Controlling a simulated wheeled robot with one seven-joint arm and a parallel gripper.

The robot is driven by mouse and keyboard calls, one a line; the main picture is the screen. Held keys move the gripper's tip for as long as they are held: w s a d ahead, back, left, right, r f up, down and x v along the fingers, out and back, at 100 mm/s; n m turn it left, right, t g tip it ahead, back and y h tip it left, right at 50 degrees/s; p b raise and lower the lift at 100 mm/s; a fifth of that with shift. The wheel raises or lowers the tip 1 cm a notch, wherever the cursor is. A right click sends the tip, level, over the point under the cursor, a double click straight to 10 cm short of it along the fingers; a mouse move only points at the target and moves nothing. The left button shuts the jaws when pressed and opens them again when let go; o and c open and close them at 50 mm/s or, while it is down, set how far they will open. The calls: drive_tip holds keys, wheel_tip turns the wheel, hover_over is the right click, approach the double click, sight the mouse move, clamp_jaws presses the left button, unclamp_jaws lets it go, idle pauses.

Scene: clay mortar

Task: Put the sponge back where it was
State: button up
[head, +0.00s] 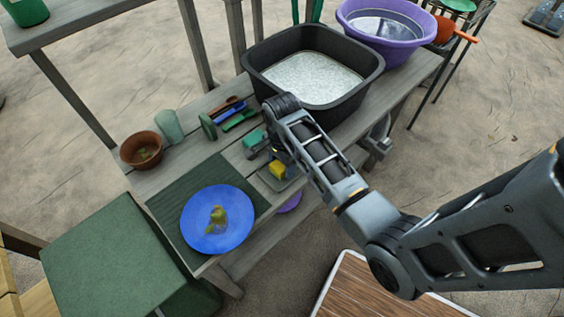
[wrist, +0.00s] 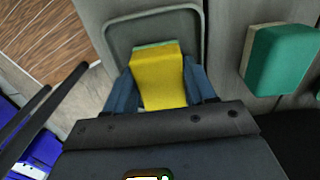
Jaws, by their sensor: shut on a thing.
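A yellow sponge (wrist: 158,80) with a thin green layer is between the two fingers of my gripper (wrist: 160,88), which is shut on it. The sponge is over a grey, shallow, round-cornered tray (wrist: 125,38); whether it touches the tray is unclear. In the head view the yellow sponge (head: 277,170) shows beside my wrist, with the tray (head: 287,184) at the bench's front edge; my arm hides part of this area.
A black tub (head: 262,62) of foamy water stands behind my gripper, with a purple basin (head: 410,50) beyond. A blue plate (head: 190,225) with food scraps lies on a dark green mat (head: 180,187). A brown bowl (head: 128,151), a cup (head: 168,126) and coloured utensils (head: 238,119) stand left.

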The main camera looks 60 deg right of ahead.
drive_tip(key=shift+f, duration=0.2)
drive_tip(key=o, duration=0.7)
drive_tip(key=shift+c, duration=0.2)
drive_tip(key=shift+r, duration=0.1)
wheel_tip(320, 180, up, 12)
